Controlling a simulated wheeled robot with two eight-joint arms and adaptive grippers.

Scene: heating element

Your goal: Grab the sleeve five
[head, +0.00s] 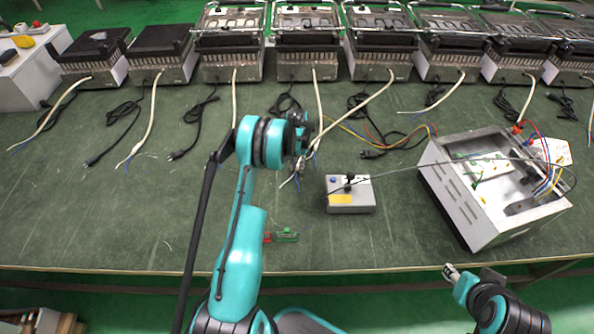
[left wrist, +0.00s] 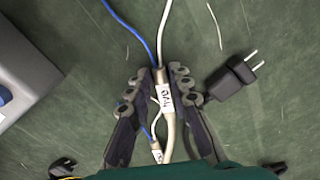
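In the left wrist view a thick cream cable rises between the fingers of my left gripper (left wrist: 160,78). A white labelled sleeve (left wrist: 162,97) sits around it near the fingertips; its printing is sideways and hard to read. A second white label (left wrist: 156,152) shows lower down. The fingers stand on both sides of the sleeve with narrow gaps, so the gripper looks open. In the head view my left gripper (head: 301,168) points down at the table and largely hides the sleeve. My right gripper (head: 451,272) hangs off the table's front edge, too small to judge.
A grey control box (head: 350,195) stands right of the left gripper. An open metal case (head: 450,195) with wires is farther right. Several heaters (head: 308,52) line the back, with cables in front. A black plug (left wrist: 232,80) lies beside the fingers.

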